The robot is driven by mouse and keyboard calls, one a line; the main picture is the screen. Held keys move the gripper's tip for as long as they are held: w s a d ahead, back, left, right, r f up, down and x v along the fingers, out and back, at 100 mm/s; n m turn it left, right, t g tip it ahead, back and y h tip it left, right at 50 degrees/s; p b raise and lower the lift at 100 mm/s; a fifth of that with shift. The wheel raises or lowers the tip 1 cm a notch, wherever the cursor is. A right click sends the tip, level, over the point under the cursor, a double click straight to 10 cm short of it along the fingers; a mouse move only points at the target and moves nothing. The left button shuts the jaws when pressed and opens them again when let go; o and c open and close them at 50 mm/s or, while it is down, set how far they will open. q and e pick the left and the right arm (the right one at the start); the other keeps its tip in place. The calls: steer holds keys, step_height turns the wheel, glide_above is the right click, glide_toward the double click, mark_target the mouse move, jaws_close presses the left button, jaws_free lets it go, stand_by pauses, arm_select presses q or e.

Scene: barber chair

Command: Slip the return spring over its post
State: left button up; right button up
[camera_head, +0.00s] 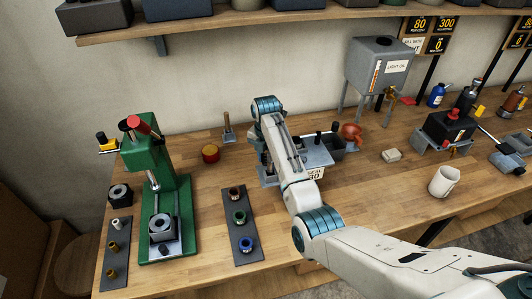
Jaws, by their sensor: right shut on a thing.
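My right arm (318,228) reaches from the lower right to a grey steel fixture (318,152) at the middle of the bench. Its wrist (266,106) is bent above the fixture's left side. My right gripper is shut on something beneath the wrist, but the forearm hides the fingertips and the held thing. The fixture has short dark uprights, a dark open box and a white label on its front. I cannot make out the return spring, or tell which upright is its post. My left gripper is not in view.
A green press (150,175) stands at the left. A dark tray (240,252) with coloured rings lies between it and my arm. A light oil tank (376,68) stands behind; a white mug (444,181) is at the right.

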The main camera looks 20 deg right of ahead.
steer(key=shift+f, duration=0.65)
stand_by(0.6)
steer(key=o, duration=1)
steer(key=shift+o, duration=0.2)
step_height(320, 180, up, 2)
steer(key=shift+r, duration=3.5)
